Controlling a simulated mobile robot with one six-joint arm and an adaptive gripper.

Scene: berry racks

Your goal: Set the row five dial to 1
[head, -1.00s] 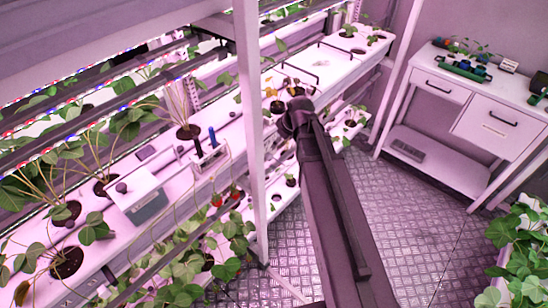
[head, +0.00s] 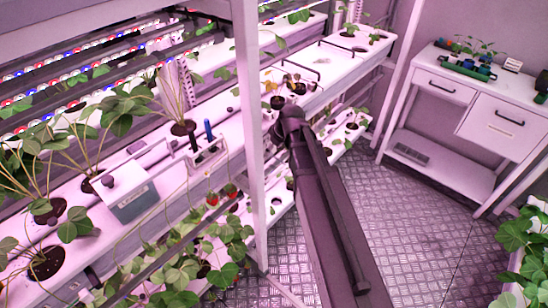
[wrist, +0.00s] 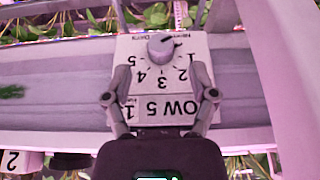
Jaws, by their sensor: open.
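The row five dial (wrist: 161,46) is a round grey knob on a pale plate (wrist: 126,46) in the wrist view. The digits 1 to 5 run around its lower side, with 1 at the right and 5 at the left. A dark mark on the knob points to the right and slightly up, near the 1 side; its exact setting is hard to tell. A label (wrist: 160,110) reading "OW 5" lies below, partly covered. My gripper (wrist: 161,96) is open, its fingertips on either side of the plate's lower part, short of the knob and empty. The head view hides the dial.
A white rack post (head: 250,130) stands close left of my arm. Plant shelves (head: 345,65) run along the left and back. A white side table (head: 485,85) stands at the right, with bare metal floor (head: 400,215) between.

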